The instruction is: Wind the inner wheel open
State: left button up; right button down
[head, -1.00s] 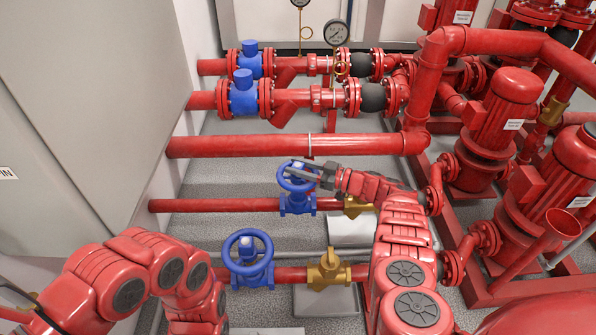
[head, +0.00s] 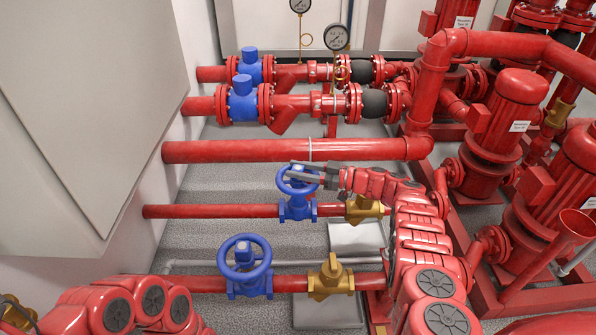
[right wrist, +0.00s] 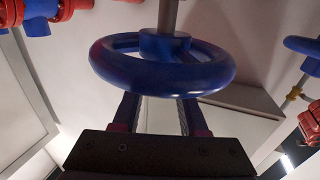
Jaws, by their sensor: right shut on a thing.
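The inner wheel is the blue handwheel (head: 284,187) on the farther blue valve (head: 298,209), on a thin red pipe. My right gripper (head: 308,172) reaches it from the right and is shut on its rim. In the right wrist view the blue wheel (right wrist: 160,82) fills the upper middle, with the fingers (right wrist: 160,112) at its near rim. The exact finger contact is partly hidden by the rim. My left gripper is out of view; only parts of my left arm show at the lower left.
A nearer blue handwheel (head: 228,270) sits on a parallel pipe, with a brass valve (head: 330,279) to its right. Another brass valve (head: 366,209) is beside my right forearm. A thick red pipe (head: 240,150) runs behind. Red pumps (head: 513,112) crowd the right; a grey cabinet (head: 90,110) stands left.

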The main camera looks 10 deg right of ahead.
jog(key=shift+c, duration=2.2)
grip_release()
jog(key=v, duration=1.2)
